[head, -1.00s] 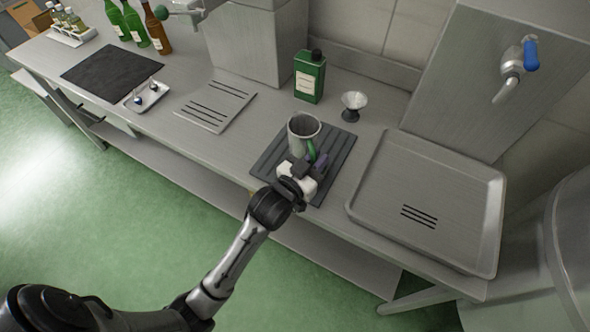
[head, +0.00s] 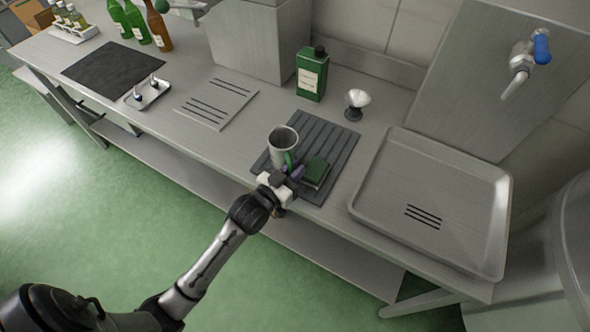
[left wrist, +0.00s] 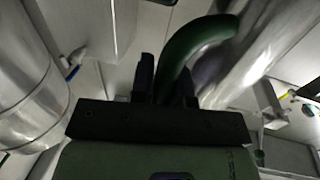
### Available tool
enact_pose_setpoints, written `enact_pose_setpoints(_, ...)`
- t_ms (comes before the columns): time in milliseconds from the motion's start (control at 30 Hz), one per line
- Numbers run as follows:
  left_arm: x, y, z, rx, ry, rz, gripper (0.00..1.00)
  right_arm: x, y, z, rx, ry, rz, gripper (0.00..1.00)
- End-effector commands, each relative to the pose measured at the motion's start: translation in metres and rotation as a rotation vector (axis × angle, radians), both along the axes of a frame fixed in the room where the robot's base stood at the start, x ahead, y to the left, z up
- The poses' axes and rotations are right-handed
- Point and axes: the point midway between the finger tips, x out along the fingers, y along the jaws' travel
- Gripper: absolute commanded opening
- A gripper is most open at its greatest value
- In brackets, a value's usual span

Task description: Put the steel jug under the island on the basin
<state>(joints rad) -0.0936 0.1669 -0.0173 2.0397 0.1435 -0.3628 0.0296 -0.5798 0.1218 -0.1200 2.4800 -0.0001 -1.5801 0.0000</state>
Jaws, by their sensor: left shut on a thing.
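The steel jug (head: 281,150), an upright open-topped cup with a green handle (head: 290,161), is over the left part of the dark ribbed mat (head: 331,137) in the head view. I cannot tell whether its base touches the mat. My left gripper (head: 286,174) is shut on the handle from the front side. In the left wrist view the curved green handle (left wrist: 197,38) runs up from between the dark fingers (left wrist: 166,82), beside the jug's shiny wall (left wrist: 258,55). The shallow steel basin (head: 440,152) with a slotted drain is to the right, empty.
A green sponge-like block (head: 316,173) lies on the mat, right of the gripper. A green bottle (head: 311,75) and a small cup-shaped thing (head: 357,101) stand behind the mat. A blue-handled tap (head: 525,60) juts out above the basin. A slotted plate (head: 216,103) is to the left.

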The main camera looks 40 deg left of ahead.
Motion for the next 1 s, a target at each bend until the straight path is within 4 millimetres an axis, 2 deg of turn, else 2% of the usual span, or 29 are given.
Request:
enact_pose_setpoints(333, 0.0001, -0.0001, -0.0020, 0.000, -0.001, 0.000, 0.00, 0.0000, 0.0018, 0.0000, 0.007, 0.000, -0.004, 0.43)
enact_pose_setpoints(367, 0.0001, -0.0001, -0.0023, 0.000, 0.000, 0.000, 0.18, 0.0000, 0.0018, 0.0001, 0.007, 0.000, -0.004, 0.43)
enact_pose_setpoints(600, 0.0001, -0.0001, -0.0019, 0.000, 0.000, 0.000, 0.41, 0.0000, 0.0017, 0.0001, 0.006, 0.001, -0.004, 0.43)
enact_pose_setpoints(933, -0.0005, -0.0001, 0.0024, 0.000, -0.001, 0.000, 0.41, -0.0002, -0.0006, 0.0009, -0.003, 0.001, 0.001, 0.43)
enact_pose_setpoints(1000, -0.0084, 0.0007, 0.0005, 0.000, 0.002, 0.000, 0.41, -0.0005, -0.0011, 0.0014, -0.004, 0.001, 0.003, 0.43)
